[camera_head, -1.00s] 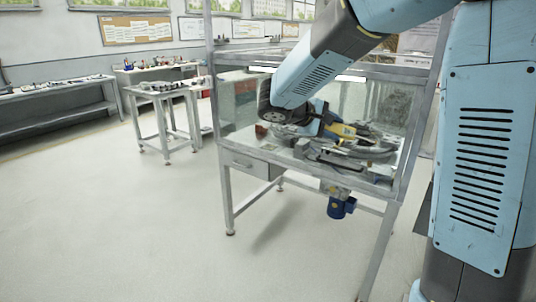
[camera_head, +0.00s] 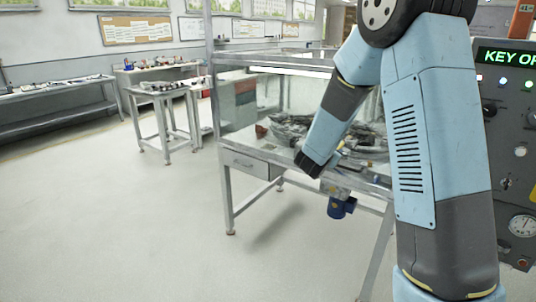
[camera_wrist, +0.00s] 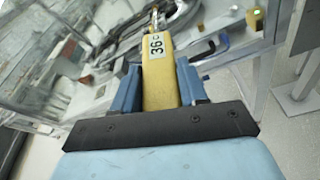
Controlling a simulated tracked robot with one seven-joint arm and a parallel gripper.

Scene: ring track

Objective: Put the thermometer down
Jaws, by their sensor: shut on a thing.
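The thermometer (camera_wrist: 159,78) is a yellow, box-shaped device with a label reading "36" and a degree mark. It shows in the wrist view, pointing away from the camera. My gripper (camera_wrist: 160,82) is shut on it, with a blue finger on each side of its body. In the head view my arm reaches toward the glass-sided bench, and its dark wrist end (camera_head: 308,163) is at the bench's front edge.
The glass-sided bench (camera_head: 252,163) holds a ring-shaped track (camera_head: 290,128) and has metal posts. A blue motor (camera_head: 341,207) hangs beneath it. A control panel (camera_head: 510,150) stands at the right. A small table (camera_head: 163,90) stands at the left. The floor in front is clear.

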